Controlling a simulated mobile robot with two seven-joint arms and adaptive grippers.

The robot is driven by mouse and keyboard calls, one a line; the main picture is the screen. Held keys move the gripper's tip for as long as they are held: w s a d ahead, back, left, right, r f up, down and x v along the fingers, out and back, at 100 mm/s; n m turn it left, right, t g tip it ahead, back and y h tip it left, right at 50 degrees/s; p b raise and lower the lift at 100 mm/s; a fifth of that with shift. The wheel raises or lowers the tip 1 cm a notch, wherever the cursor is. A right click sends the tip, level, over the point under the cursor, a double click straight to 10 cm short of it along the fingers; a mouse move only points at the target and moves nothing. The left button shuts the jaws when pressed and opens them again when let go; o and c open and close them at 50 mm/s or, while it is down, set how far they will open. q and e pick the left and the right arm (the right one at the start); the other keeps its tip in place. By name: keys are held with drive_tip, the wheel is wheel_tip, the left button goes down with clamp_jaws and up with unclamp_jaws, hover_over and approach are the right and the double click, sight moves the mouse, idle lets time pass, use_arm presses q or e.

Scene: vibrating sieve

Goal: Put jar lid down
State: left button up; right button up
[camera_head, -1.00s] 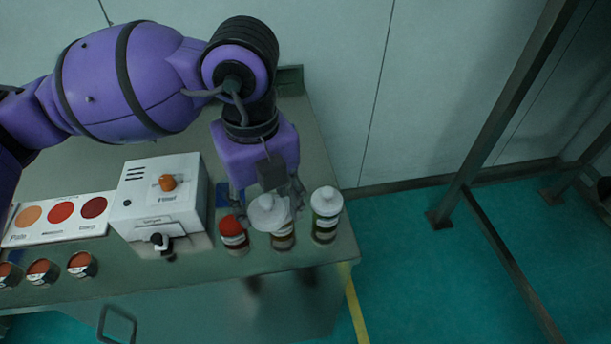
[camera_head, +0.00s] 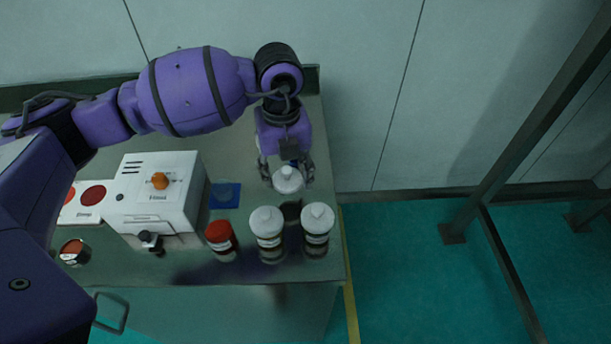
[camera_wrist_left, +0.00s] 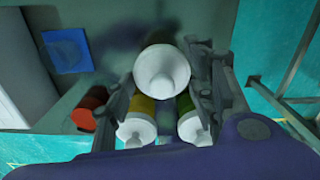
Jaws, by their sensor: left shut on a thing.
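My left gripper (camera_head: 287,176) is shut on a white jar lid (camera_head: 288,181), with its fingers on either side. It is behind the row of jars, toward the wall, above the bench. In the left wrist view, the lid (camera_wrist_left: 162,75) sits between the fingers, its pointed top toward the camera. Two white-topped jars stand upright in front, a left one (camera_head: 268,244) and a right one (camera_head: 316,240); their tops also show in the wrist view. I cannot tell the lid's exact height above the bench. My right gripper is not in view.
A red-topped jar (camera_head: 222,243) stands left of the white-topped ones. The bench's right edge is close to the right jar. Bare bench surface lies behind the jars.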

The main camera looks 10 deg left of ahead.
sight(289, 197)
use_arm(q)
wheel_tip(289, 197, down, 6)
drive_tip(key=shift+w+d+r, duration=0.1)
idle(0.4)
drive_tip(key=o, duration=0.9)
drive_tip(key=shift+f, duration=0.2)
drive_tip(key=shift+c, duration=0.2)
wheel_tip(289, 197, up, 12)
drive_tip(key=shift+r, duration=0.25)
drive_tip(key=shift+f, duration=0.1)
